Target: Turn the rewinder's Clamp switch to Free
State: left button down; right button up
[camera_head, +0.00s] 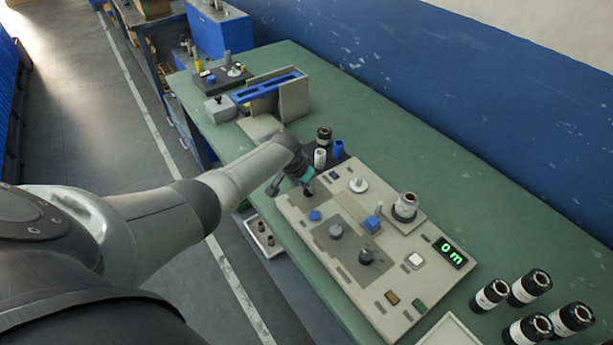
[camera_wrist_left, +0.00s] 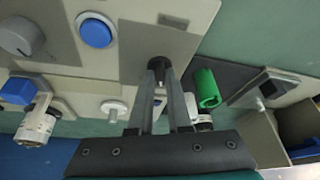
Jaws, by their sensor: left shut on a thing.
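The rewinder (camera_head: 345,262) is a beige panel with knobs, buttons and a lit display on the green bench. My left gripper (camera_head: 308,190) is at the panel's far left end, pointing down. In the left wrist view my left gripper (camera_wrist_left: 160,70) has its fingertips shut on a small black switch knob (camera_wrist_left: 158,62). The knob stands on a grey patch of the panel. Its label and pointer direction cannot be read, so I cannot tell its setting. My right gripper is not in view.
A blue button (camera_wrist_left: 95,32) and a grey knob (camera_head: 336,231) are close by on the panel. A blue block (camera_head: 372,223) and a small roll (camera_head: 405,206) stand farther right. Several black-and-white rolls (camera_head: 530,287) stand at the right. A blue-topped fixture (camera_head: 268,90) is behind.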

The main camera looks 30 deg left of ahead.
pick_arm(q)
jog(key=shift+d+n+y+p, duration=0.15)
jog(key=shift+n+y+p, duration=0.45)
jog(key=shift+n, duration=0.5)
jog(key=c, duration=0.9)
grip_release()
jog(key=shift+o, duration=0.2)
jog(key=shift+s+r+p, duration=0.2)
jog(key=shift+r+p, duration=0.25)
jog(key=shift+p, duration=0.15)
jog(key=a+p+v, duration=0.1)
jog(key=p+v, duration=0.5)
jog(key=v, duration=0.8)
jog(key=shift+d+r, duration=0.15)
jog(key=shift+d, duration=0.25)
